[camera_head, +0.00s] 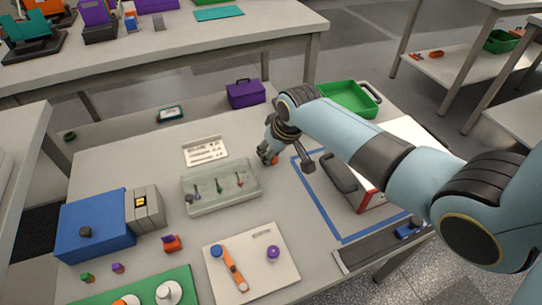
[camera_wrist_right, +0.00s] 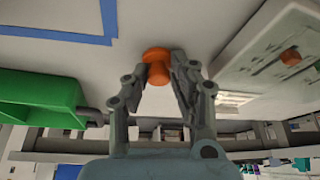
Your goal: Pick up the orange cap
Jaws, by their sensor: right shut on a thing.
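The orange cap (camera_wrist_right: 157,66) is between the fingertips of my right gripper (camera_wrist_right: 158,75) in the right wrist view. It has a wide round flange and a narrower stem, and the fingers are closed on it. In the head view the cap (camera_head: 275,160) is a small orange spot beside my right gripper (camera_head: 270,155), low over the table, right of the clear tray. I cannot tell whether the cap touches the table. My left gripper is not in view.
A clear tray (camera_head: 190,207) with small pegs stands left of my right gripper. Blue tape (camera_head: 318,213) marks an area on its right. A green bin (camera_head: 350,98) and a purple box (camera_head: 246,93) stand behind. A white board (camera_head: 222,285) lies in front.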

